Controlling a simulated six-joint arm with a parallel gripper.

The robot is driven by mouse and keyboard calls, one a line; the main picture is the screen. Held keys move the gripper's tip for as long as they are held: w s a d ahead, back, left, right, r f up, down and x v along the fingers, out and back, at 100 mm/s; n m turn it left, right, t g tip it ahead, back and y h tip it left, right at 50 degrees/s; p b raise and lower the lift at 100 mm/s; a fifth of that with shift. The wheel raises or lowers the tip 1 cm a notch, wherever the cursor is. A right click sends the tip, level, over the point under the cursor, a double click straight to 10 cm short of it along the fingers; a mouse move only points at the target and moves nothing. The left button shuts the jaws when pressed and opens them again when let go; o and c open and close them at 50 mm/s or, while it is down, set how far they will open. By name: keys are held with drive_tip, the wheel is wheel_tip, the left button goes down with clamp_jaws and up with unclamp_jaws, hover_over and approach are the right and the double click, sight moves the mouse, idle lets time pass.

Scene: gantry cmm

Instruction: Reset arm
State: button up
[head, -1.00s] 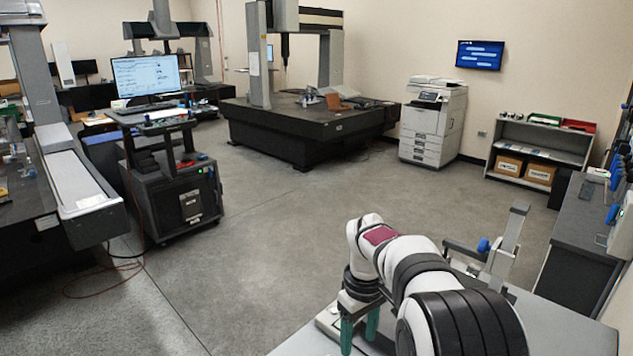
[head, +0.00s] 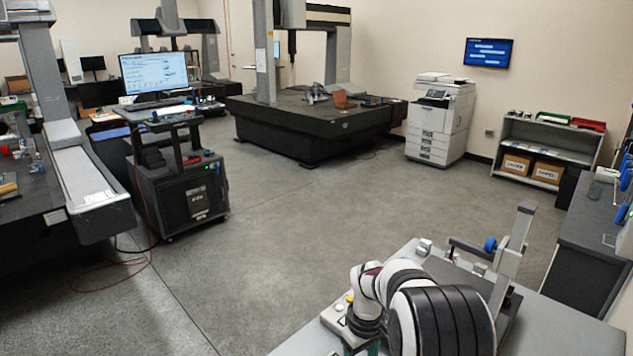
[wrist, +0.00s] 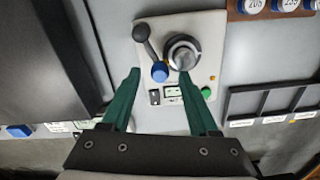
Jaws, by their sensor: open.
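My gripper (wrist: 160,105) shows in the wrist view with its two green fingers apart and nothing between them. In the head view my white and black arm is folded low over the grey bench (head: 310,338) at the lower right. Only a bit of green finger shows there at the bottom edge; the fingertips are out of frame.
A grey stand with a blue knob (head: 490,244) rises from the bench beside my arm. In the wrist view, a brown holder with blue round pieces (wrist: 270,8) and a black rack (wrist: 270,105) lie to the right. A dark block (wrist: 40,60) lies left. Open floor lies beyond the bench.

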wheel_tip(320, 180, up, 14)
wheel_tip(320, 180, down, 15)
drive_tip(key=shift+s+f, duration=0.1)
drive_tip(key=shift+f, duration=0.05)
drive_tip(key=w+m, duration=0.1)
drive_tip(key=m, duration=0.1)
drive_tip(key=d+m, duration=0.1)
drive_tip(key=m, duration=0.1)
drive_tip(key=w+d+m, duration=0.1)
drive_tip(key=m, duration=0.1)
drive_tip(key=shift+w+m, duration=0.3)
drive_tip(key=shift+m, duration=0.1)
wheel_tip(320, 180, up, 15)
drive_tip(key=a+f+n, duration=0.1)
drive_tip(key=f+n, duration=0.2)
drive_tip(key=s+a+f+n, duration=0.1)
drive_tip(key=f+n, duration=0.2)
drive_tip(key=n, duration=0.1)
drive_tip(key=s+a+f+n, duration=0.1)
drive_tip(key=f+n, duration=0.2)
drive_tip(key=n, duration=0.1)
drive_tip(key=shift+s+a+f, duration=0.1)
drive_tip(key=shift+f, duration=0.25)
idle(0.3)
